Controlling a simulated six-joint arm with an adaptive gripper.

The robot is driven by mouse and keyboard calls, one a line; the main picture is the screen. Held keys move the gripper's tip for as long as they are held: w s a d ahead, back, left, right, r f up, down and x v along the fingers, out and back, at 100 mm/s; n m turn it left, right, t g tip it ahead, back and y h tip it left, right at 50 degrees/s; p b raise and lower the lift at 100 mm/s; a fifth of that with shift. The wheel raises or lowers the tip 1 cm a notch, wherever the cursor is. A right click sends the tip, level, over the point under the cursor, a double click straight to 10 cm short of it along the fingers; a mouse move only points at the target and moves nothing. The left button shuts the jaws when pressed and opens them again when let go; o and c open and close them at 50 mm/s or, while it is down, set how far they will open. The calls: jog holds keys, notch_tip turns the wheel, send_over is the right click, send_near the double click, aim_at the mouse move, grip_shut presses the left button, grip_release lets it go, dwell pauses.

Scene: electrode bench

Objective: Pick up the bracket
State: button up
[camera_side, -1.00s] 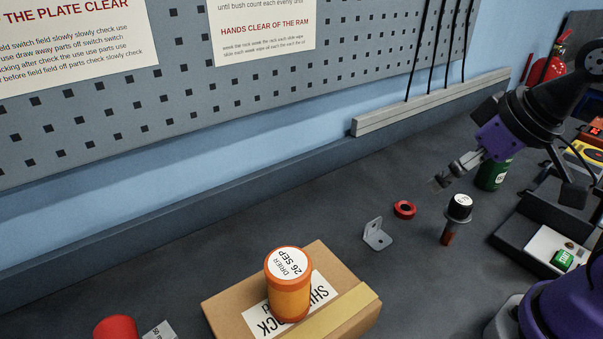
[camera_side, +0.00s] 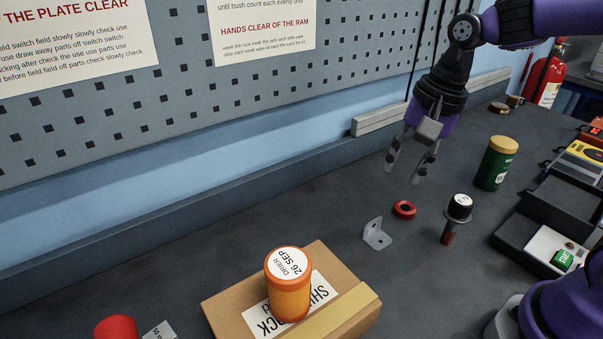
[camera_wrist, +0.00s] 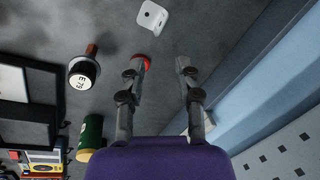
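The bracket (camera_side: 376,234) is a small grey L-shaped piece with a hole, standing on the dark bench. In the wrist view the bracket (camera_wrist: 152,16) shows at the top, beyond the fingertips. My gripper (camera_side: 404,170) is open and empty, pointing down above the bench. It is higher than the bracket and set back towards the wall from it. In the wrist view my gripper's (camera_wrist: 162,62) two fingers are spread apart with nothing between them.
A red ring (camera_side: 404,210) lies close to the bracket, partly hidden by a finger in the wrist view. A black-capped electrode (camera_side: 458,212) stands to its right. A cardboard box (camera_side: 225,305) bearing an orange jar (camera_side: 288,290) is to its left. A green canister (camera_side: 495,165) stands farther back.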

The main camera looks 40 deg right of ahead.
jog(key=w+f+m+g, duration=0.2)
jog(key=w+f+m, duration=0.15)
jog(key=m, duration=0.25)
send_over(374, 222)
jog(key=d, duration=0.1)
jog(key=shift+y, duration=0.4)
jog(key=f, duration=0.5)
jog(key=shift+w, duration=0.25)
jog(key=f, duration=0.4)
jog(key=a+f, duration=0.1)
jog(key=f, duration=0.1)
jog(key=shift+s, duration=0.2)
grip_shut()
